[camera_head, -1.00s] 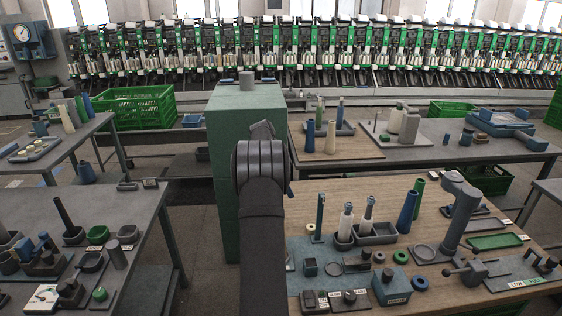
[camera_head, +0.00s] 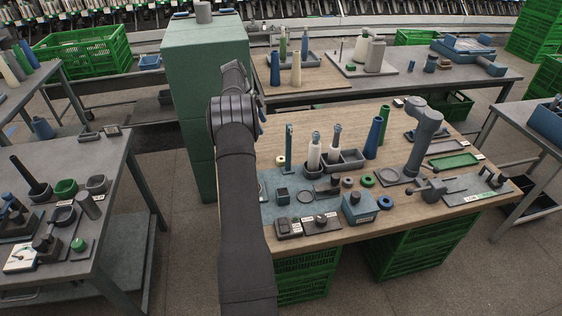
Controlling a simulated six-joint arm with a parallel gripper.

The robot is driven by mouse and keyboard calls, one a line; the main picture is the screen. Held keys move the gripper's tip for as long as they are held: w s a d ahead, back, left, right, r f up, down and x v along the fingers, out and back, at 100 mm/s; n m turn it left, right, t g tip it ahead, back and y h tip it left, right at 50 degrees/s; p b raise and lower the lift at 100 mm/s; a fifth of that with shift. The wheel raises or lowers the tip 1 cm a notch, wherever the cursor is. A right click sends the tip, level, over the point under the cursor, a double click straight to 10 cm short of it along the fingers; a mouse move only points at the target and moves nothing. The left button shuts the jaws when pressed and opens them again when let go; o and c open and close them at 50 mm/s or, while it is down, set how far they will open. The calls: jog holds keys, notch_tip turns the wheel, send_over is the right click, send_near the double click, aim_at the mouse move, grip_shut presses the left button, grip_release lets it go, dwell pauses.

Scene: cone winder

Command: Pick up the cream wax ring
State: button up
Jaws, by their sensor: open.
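The cream wax ring (camera_head: 280,161) appears as a small, pale round piece on the wooden table, at the left of its work area. It lies just left of an upright green post (camera_head: 289,147). My dark arm rises from the bottom of the picture and bends left of this table, in front of the green cabinet. The arm's far end is hidden behind its own joint, so my gripper's fingers cannot be made out. The ring lies to the right of the arm and nothing touches it.
A green ring (camera_head: 367,181) and a blue ring (camera_head: 384,203) lie nearer. The green cabinet (camera_head: 190,110) stands behind my arm.

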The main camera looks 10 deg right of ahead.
send_over(279, 158)
jog(key=a, duration=0.2)
jog(key=f, duration=1.1)
jog(key=shift+w+f, duration=0.35)
jog(key=shift+f, duration=0.05)
jog(key=shift+x, duration=2.6)
jog(key=shift+s, duration=0.15)
jog(key=c, duration=1)
jog(key=shift+c, duration=0.3)
jog(key=shift+r, duration=0.1)
